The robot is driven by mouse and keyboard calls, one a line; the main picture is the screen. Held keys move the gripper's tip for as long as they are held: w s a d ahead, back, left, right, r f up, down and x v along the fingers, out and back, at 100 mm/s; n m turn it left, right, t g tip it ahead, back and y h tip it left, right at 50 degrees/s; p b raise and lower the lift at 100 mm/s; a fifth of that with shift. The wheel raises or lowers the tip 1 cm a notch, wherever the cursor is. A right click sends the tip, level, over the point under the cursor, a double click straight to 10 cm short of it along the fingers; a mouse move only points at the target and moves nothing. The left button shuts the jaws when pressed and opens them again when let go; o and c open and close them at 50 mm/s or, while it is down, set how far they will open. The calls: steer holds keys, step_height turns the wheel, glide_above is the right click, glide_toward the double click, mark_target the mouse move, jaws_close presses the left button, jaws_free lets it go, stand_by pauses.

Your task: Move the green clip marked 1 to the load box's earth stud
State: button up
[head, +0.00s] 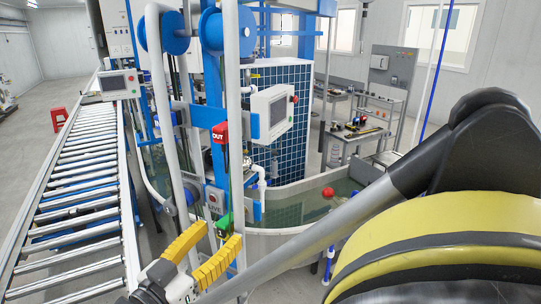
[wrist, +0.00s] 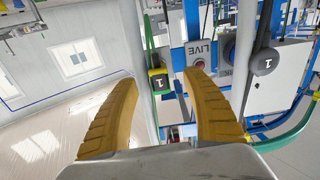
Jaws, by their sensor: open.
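My gripper (head: 220,234) is open, with its two yellow fingers apart, at the lower middle of the head view. A green clip (head: 224,221) hangs on the frame close to the fingertips there. I cannot make out the earth stud.
A red OUT tag (head: 220,132) hangs above. A roller conveyor (head: 75,200) runs left; a water tank (head: 300,205) stands behind.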

mark_target(233, 219)
steer(key=shift+b+x, duration=0.3)
steer(key=shift+x, duration=2.75)
steer(key=shift+b, duration=0.35)
jaws_close()
steer(key=shift+s+a, duration=0.1)
steer(key=shift+s, duration=0.05)
steer(key=shift+b+v, duration=0.45)
steer(key=shift+v, duration=2.45)
